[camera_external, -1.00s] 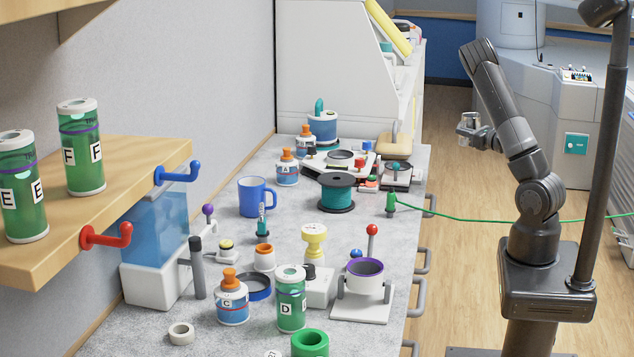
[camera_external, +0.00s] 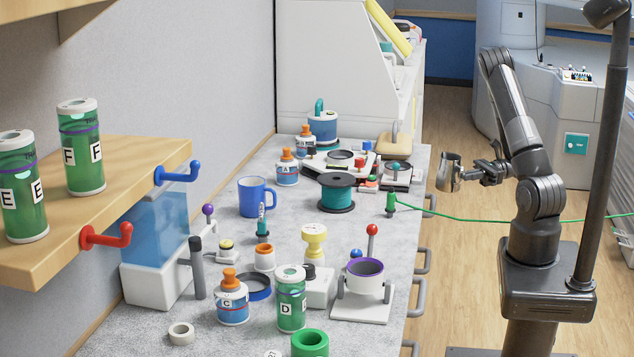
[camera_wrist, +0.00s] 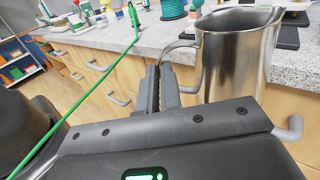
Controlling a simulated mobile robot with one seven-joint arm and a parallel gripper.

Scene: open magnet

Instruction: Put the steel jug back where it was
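The steel jug (camera_external: 448,173) is off the counter, in the air just past the counter's right edge, and looks roughly upright. My gripper (camera_external: 480,178) is on its right side in the external view. In the wrist view the jug (camera_wrist: 236,62) is large at the upper right, with its curved handle reaching left to my fingers (camera_wrist: 161,84). The fingers are close together and appear shut on the handle. The tips and the handle's lower part overlap, so the exact contact is partly hidden.
A taut green cable (camera_external: 455,219) runs from a green post (camera_external: 390,203) on the counter across to the right, below the jug. The counter (camera_external: 225,235) is crowded: a blue mug (camera_external: 254,199), a teal spool (camera_external: 337,194) and a purple-rimmed cup on a stand (camera_external: 364,280). Drawer handles (camera_external: 421,297) stick out along its front.

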